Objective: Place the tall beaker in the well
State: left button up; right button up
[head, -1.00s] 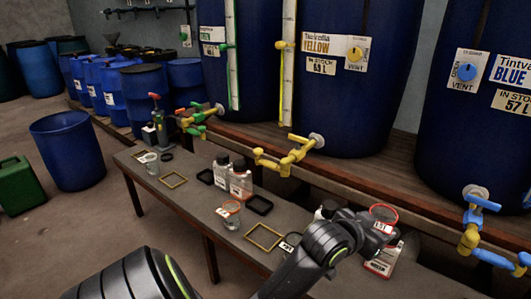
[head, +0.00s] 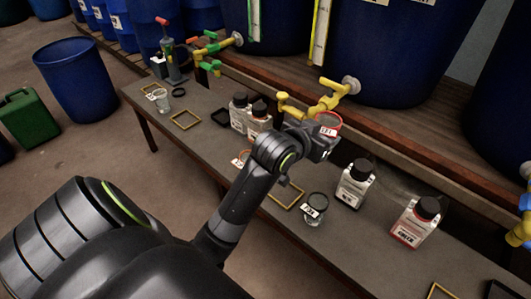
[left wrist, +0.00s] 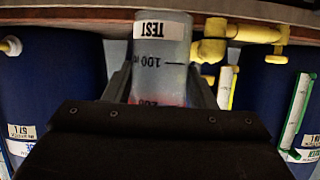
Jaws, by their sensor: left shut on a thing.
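In the left wrist view the beaker (left wrist: 160,55) sits between the fingers, with a TEST label and volume marks. It is held above the table (head: 270,222), close to the yellow tap (head: 325,103). My arm and gripper hide its lower part in the head view. Yellow square frames lie on the table, one at the left (head: 185,120) and one partly behind my arm (head: 288,196). I cannot tell which spot is the well. My right gripper is not in view.
A dark-rimmed beaker (head: 313,210), a black-capped bottle (head: 355,184) and a red-labelled bottle (head: 414,222) stand right of my arm. Two bottles (head: 240,110) stand left of the gripper. Vats and taps line the back.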

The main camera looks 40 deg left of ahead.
pick_arm(q)
jog(key=s+a+f+b, duration=0.1)
jog(key=a+f, duration=0.2)
jog(key=f, duration=0.4)
jog(key=s+a+f+b, duration=0.1)
jog(key=a+f, duration=0.2)
jog(key=f, duration=0.5)
jog(key=s+a+f+b, duration=0.1)
jog(key=a+f, duration=0.2)
jog(key=f, duration=0.4)
jog(key=shift+f, duration=0.7)
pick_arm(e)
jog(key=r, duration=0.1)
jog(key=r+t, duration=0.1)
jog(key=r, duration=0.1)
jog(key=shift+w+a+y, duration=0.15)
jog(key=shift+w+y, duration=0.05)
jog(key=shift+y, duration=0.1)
pick_arm(q)
jog(key=shift+f, duration=0.1)
